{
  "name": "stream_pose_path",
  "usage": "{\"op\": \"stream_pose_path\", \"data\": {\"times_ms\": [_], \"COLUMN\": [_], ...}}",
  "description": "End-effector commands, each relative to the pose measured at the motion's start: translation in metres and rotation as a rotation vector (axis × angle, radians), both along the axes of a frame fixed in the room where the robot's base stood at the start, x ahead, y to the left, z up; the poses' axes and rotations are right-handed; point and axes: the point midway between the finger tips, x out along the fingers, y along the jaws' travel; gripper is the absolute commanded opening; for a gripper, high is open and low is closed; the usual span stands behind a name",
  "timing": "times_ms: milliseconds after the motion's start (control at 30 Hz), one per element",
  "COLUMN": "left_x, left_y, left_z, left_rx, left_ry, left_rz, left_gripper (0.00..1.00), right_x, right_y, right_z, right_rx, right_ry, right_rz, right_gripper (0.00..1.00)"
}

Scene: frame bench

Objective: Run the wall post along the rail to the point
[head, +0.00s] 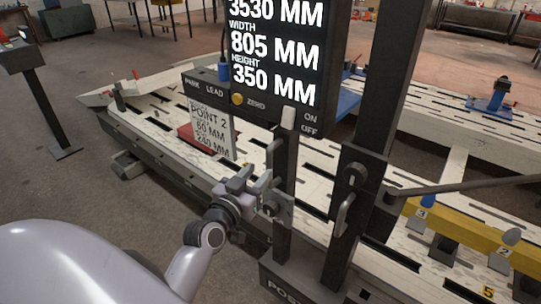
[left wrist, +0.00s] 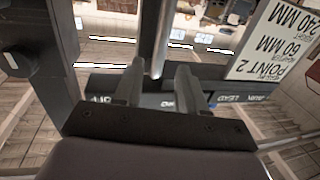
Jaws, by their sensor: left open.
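The wall post (head: 365,180) is a dark upright with a base plate lettered "POST", standing at the near edge of the slotted bench. It carries a display (head: 275,45) reading 3530, 805 and 350 MM. A thinner dark upright with handles (head: 285,200) stands on its left. A white "POINT 2" card (head: 211,130) stands left of the post; it also shows in the left wrist view (left wrist: 275,45). My left gripper (head: 256,187) is open beside the thinner upright. In the left wrist view, a grey bar (left wrist: 155,40) lies in line with the gap between its fingers (left wrist: 158,85); contact is unclear. My right gripper is out of view.
The dark rail (head: 165,160) runs along the bench's near side. A red block (head: 200,138) sits behind the card. A black stand (head: 45,105) is at far left.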

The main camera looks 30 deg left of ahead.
Motion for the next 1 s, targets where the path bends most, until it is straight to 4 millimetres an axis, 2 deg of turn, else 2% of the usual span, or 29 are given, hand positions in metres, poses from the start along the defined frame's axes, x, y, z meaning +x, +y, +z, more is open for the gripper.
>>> {"op": "stream_pose_path", "data": {"times_ms": [533,700,967,1000], "left_x": [0.060,0.068,0.068,0.068], "left_y": [0.007,0.008,0.008,0.008], "left_z": [0.000,-0.001,-0.001,-0.001], "left_rx": [0.001,0.001,0.001,0.001], "left_ry": [0.002,0.002,0.002,0.002], "left_rz": [-0.001,-0.001,-0.001,-0.001], "left_gripper": [0.41,0.41,0.41,0.31], "right_x": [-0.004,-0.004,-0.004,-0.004], "right_y": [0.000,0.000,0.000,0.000], "right_z": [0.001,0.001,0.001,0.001], "right_rx": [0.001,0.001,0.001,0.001], "right_ry": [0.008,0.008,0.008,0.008], "right_rz": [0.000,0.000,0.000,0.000], "right_gripper": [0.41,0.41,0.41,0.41]}}
